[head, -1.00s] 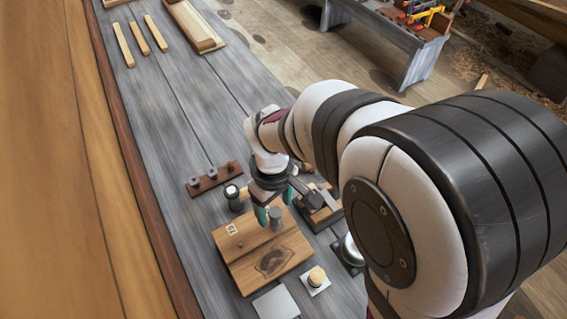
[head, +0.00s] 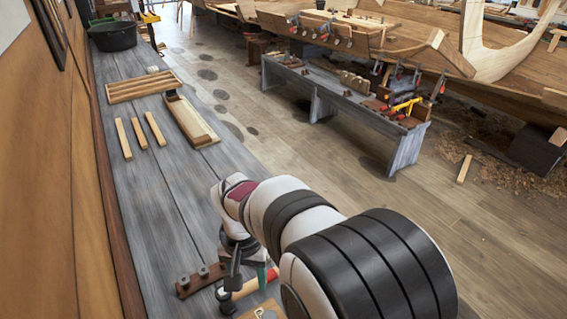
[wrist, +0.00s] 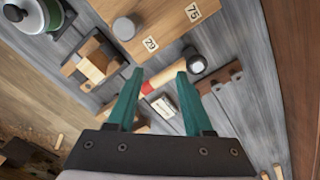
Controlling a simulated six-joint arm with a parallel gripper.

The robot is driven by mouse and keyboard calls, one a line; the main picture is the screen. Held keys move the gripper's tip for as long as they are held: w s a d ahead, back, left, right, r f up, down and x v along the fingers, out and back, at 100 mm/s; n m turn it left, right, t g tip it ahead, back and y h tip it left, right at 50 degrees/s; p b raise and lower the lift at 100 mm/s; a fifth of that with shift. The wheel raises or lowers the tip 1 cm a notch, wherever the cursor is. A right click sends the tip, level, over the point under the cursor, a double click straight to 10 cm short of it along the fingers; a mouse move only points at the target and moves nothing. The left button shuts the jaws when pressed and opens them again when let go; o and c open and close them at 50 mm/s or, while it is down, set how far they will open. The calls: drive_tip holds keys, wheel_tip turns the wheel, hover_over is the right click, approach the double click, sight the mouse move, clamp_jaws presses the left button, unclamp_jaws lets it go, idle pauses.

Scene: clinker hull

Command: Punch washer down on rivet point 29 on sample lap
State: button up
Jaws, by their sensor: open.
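The sample lap (wrist: 165,22), a wooden board with labels 29 and 75, is at the top of the wrist view. A grey cylinder, apparently the washer punch (wrist: 124,28), stands on it beside label 29. It hides whatever rivet or washer is under it. My gripper (wrist: 160,70) is open and empty, its green fingers pointing towards the board. A hammer lies beside the board, its dark head (wrist: 196,63) right of the fingertips and its handle (wrist: 151,88) showing between the fingers. In the head view my gripper (head: 262,277) is low in the picture, beside the hammer handle (head: 248,287).
A dark rack with grey pieces (head: 201,278) lies left of my gripper. A wooden block (wrist: 97,60) and a green pot (wrist: 38,15) stand on the other side. Wooden strips (head: 139,135) and trays (head: 145,87) lie farther along the bench, with clear grey planks between.

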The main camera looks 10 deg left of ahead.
drive_tip(key=w+a+f+m, duration=0.1)
drive_tip(key=m, duration=0.2)
drive_tip(key=w+a+f+m, duration=0.1)
drive_tip(key=m, duration=0.2)
drive_tip(key=w+a+f+m, duration=0.1)
drive_tip(key=a+m, duration=0.1)
drive_tip(key=m, duration=0.1)
drive_tip(key=shift+a+f+m, duration=0.15)
drive_tip(key=shift+f+m, duration=0.15)
drive_tip(key=shift+m, duration=0.1)
wheel_tip(320, 180, down, 9)
drive_tip(key=shift+r, duration=0.15)
drive_tip(key=shift+c, duration=0.3)
clamp_jaws()
drive_tip(key=shift+r, duration=0.2)
idle(0.7)
drive_tip(key=shift+r, duration=0.5)
